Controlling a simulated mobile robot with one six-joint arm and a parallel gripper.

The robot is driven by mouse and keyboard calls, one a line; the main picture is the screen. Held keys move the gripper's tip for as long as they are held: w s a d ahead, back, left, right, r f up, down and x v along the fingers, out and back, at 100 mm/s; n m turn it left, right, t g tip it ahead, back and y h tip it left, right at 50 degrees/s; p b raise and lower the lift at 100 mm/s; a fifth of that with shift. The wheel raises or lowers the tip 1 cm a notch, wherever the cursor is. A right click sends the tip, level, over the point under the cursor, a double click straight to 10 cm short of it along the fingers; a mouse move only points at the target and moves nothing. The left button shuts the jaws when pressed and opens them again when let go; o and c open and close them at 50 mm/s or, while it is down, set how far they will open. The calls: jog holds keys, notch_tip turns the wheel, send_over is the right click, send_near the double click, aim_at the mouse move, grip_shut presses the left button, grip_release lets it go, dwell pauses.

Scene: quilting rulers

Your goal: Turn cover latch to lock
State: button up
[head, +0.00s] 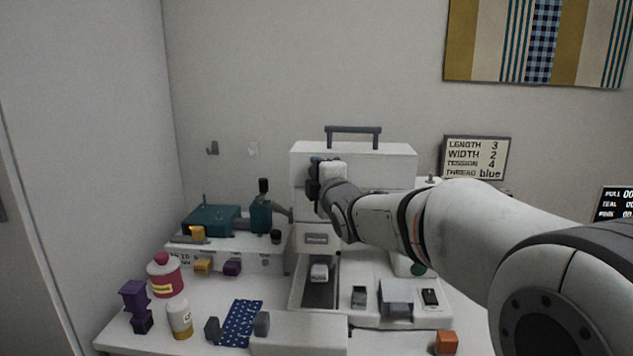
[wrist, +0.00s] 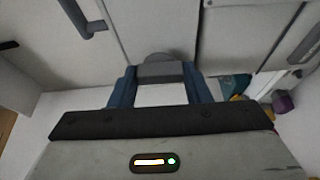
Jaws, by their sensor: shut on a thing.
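The white machine (head: 395,162) stands at the back of the table, with its upper cover facing me. My gripper (head: 317,170) is at the left part of that cover and blocks the head view of what it holds. In the wrist view, the two blue fingers of my gripper (wrist: 161,86) are closed on the sides of a grey, rounded piece, which looks like the cover latch (wrist: 160,69). The latch sits against the white cover face, near a seam between panels. Its exact turn angle is hard to tell.
A grey carry handle (head: 353,129) tops the machine. A teal device (head: 211,219) stands to its left. A purple stand (head: 135,300), a red jar (head: 165,276) and a cream bottle (head: 180,320) are at front left. An orange block (head: 446,342) lies at front right.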

jog(key=shift+n, duration=0.3)
dwell(0.4)
jog(key=o, duration=1)
jog(key=v, duration=0.7)
jog(key=shift+s+d+r, duration=0.1)
jog(key=shift+s+d, duration=0.05)
jog(key=shift+s, duration=0.2)
